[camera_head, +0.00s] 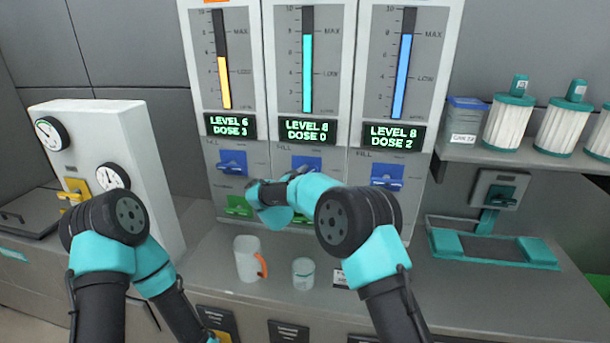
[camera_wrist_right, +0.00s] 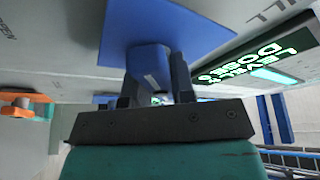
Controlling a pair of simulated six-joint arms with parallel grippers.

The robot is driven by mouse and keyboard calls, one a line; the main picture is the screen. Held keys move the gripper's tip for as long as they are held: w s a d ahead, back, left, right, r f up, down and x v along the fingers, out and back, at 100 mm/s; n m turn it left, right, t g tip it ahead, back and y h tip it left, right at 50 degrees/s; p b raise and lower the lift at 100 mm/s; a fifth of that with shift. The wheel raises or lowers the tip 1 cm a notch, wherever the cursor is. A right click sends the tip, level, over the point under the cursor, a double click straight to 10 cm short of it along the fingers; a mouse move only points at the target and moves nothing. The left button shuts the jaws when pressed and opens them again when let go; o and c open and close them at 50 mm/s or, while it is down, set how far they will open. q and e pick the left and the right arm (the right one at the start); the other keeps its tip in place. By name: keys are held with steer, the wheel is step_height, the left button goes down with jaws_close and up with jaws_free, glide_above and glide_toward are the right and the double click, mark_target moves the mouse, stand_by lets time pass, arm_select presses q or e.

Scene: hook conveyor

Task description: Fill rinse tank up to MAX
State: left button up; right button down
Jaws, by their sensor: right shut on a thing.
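Three tank panels stand side by side in the head view. The left gauge (camera_head: 223,80) has a yellow bar and its display reads LEVEL 6, DOSE 3. The middle gauge (camera_head: 307,75) has a teal bar, LEVEL 8, DOSE 0. The right gauge (camera_head: 402,75) has a blue bar, LEVEL 8, DOSE 2. Tank names are out of frame. My right gripper (camera_head: 256,193) is at the panel fronts; in the wrist view it is shut on a blue fill handle (camera_wrist_right: 148,62). My left gripper is out of view.
A white mug (camera_head: 247,258) and a small cup (camera_head: 303,273) stand on the counter below the panels. A box with dials (camera_head: 110,165) stands left. Filter cartridges (camera_head: 508,120) line a shelf at right, above a teal-framed tray (camera_head: 490,248).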

steer(key=m+g, duration=0.1)
steer(key=m, duration=0.2)
steer(key=m+g, duration=0.2)
steer(key=m, duration=0.2)
steer(key=shift+m, duration=0.3)
stand_by(0.3)
steer(key=c, duration=1)
jaws_free()
steer(key=shift+o, duration=0.2)
steer(key=shift+s, duration=0.1)
steer(key=v, duration=1.7)
steer(key=shift+a, duration=0.1)
